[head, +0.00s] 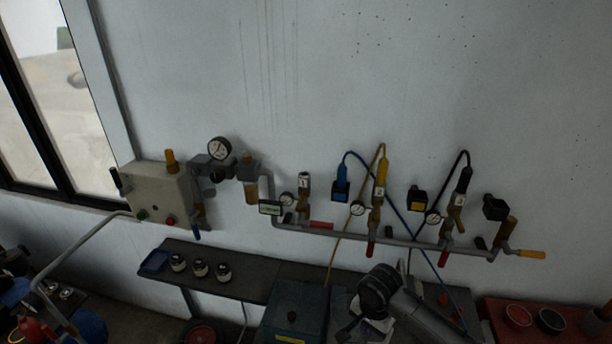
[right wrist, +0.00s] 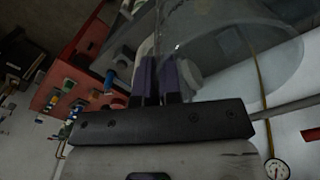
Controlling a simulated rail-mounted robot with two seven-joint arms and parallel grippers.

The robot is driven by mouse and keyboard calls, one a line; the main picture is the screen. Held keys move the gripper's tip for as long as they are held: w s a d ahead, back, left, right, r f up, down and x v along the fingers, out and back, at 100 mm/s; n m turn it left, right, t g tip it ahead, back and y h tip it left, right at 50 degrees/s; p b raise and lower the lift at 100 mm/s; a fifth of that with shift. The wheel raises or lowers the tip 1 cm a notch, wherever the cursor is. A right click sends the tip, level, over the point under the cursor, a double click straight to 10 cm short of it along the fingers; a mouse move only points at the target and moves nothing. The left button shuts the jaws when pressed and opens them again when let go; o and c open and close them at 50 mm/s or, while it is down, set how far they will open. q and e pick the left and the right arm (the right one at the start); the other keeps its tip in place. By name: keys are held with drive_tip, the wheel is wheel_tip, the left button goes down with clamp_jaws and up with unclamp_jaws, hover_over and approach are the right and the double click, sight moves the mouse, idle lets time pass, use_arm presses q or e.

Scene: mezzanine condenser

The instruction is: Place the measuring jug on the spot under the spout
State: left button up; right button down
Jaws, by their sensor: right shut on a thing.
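The measuring jug (right wrist: 235,45) is a clear, see-through vessel filling the upper right of the right wrist view. My right gripper (right wrist: 165,75) is shut on it at its near side, seemingly at the handle, which the fingers partly hide. In the head view my right gripper (head: 368,328) is at the bottom centre, over the dark bench by the wall; the jug is hard to make out there. I cannot make out the marked spot. My left gripper is not in view.
A teal box (head: 296,312) stands left of my right gripper. A dark shelf (head: 235,288) holds several small jars. A red tray (head: 493,312) with bowls lies at the right. Gauges, valves and cables (head: 440,278) hang close above the bench.

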sight(353, 340)
drive_tip(key=s+a+n, duration=0.1)
drive_tip(key=a, duration=0.1)
drive_tip(key=s+a+r+n, duration=0.1)
drive_tip(key=s+a+n, duration=0.1)
drive_tip(key=shift+s+a, duration=0.15)
drive_tip(key=shift+a, duration=0.1)
drive_tip(key=s+a+n+b, duration=0.1)
drive_tip(key=s+n+b, duration=0.3)
drive_tip(key=s, duration=0.6)
drive_tip(key=w+d+r+n+b, duration=0.1)
drive_tip(key=w+d+r+b, duration=0.2)
drive_tip(key=d+r+b, duration=0.5)
drive_tip(key=s+d+r+p, duration=0.2)
drive_tip(key=s+r+p, duration=0.6)
drive_tip(key=p, duration=0.9)
drive_tip(key=shift+s+r, duration=0.4)
drive_tip(key=shift+r, duration=0.7)
